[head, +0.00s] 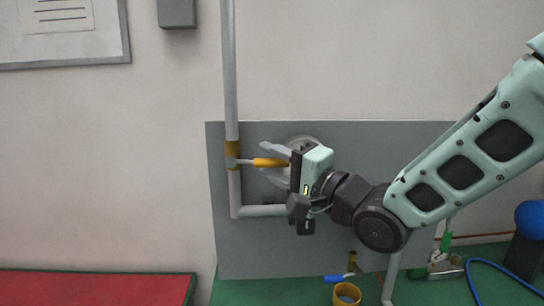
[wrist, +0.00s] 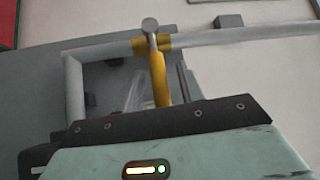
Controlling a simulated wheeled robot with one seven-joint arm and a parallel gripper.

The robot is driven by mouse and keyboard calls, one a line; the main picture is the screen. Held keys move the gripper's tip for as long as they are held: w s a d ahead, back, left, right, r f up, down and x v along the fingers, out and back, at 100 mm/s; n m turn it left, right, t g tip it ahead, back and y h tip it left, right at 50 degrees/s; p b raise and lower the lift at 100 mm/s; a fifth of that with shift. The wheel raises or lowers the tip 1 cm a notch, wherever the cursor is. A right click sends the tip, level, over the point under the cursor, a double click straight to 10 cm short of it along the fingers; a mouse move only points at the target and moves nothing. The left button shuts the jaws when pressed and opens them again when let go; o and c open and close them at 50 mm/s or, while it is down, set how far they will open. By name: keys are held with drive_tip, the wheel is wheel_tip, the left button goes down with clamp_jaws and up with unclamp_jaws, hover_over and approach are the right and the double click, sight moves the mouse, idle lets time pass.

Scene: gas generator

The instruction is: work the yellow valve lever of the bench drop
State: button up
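The yellow valve lever (head: 268,162) sticks out to the right from the yellow valve body (head: 232,152) on the grey vertical pipe (head: 230,75). In the wrist view, the lever (wrist: 159,78) runs from the valve body (wrist: 168,42) down towards my gripper. My gripper (head: 274,161) is at the lever's free end, coming from the right. Its grey fingers look apart, one above and one below the lever in the head view. Contact with the lever cannot be made out. Part of the fingers is hidden by the gripper body.
A grey panel (head: 400,140) stands behind the pipe. A red surface (head: 95,288) lies at lower left.

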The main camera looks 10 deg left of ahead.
drive_tip(key=shift+w+a, duration=0.1)
drive_tip(key=shift+a, duration=0.05)
clamp_jaws()
drive_tip(key=shift+r, duration=0.1)
